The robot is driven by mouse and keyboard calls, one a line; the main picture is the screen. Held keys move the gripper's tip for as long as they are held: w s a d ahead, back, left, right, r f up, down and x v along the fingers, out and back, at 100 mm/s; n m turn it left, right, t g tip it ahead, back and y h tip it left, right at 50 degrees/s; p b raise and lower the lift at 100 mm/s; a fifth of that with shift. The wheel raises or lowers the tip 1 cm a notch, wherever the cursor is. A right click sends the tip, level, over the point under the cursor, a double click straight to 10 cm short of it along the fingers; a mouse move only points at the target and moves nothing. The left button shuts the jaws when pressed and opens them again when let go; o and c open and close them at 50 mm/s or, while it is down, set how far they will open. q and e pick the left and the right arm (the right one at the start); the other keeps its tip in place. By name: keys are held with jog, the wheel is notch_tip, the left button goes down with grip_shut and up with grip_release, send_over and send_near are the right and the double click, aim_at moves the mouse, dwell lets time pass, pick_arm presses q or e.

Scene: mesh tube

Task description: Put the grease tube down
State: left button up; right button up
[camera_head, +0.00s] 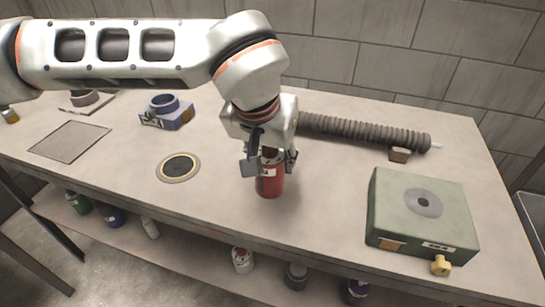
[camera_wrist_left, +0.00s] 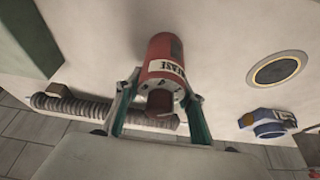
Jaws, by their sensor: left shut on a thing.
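The grease tube (camera_head: 270,180) is a red cylinder with a pale label, upright near the middle of the table. It also shows in the left wrist view (camera_wrist_left: 164,62), where its label partly reads "EASE". My left gripper (camera_head: 269,163) comes down from above and is shut on the tube's upper part, with a finger on each side. In the left wrist view its fingers (camera_wrist_left: 158,112) sit either side of the tube's dark top end. The tube's base is at or very near the tabletop; I cannot tell whether it touches. My right gripper is not in view.
A green box (camera_head: 420,215) with a yellow knob stands at the right. A dark ribbed hose (camera_head: 365,132) lies behind the tube. A round disc (camera_head: 178,167), a blue-grey fixture (camera_head: 166,112) and a flat plate (camera_head: 70,141) are left. Bare tabletop (camera_head: 325,205) lies right of the tube.

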pick_arm(q)
jog(key=shift+r, duration=0.2)
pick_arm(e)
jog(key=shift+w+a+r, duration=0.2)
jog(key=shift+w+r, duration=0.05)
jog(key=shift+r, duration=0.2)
pick_arm(q)
jog(key=shift+f, duration=0.1)
jog(key=o, duration=1.2)
jog(key=shift+f, duration=0.1)
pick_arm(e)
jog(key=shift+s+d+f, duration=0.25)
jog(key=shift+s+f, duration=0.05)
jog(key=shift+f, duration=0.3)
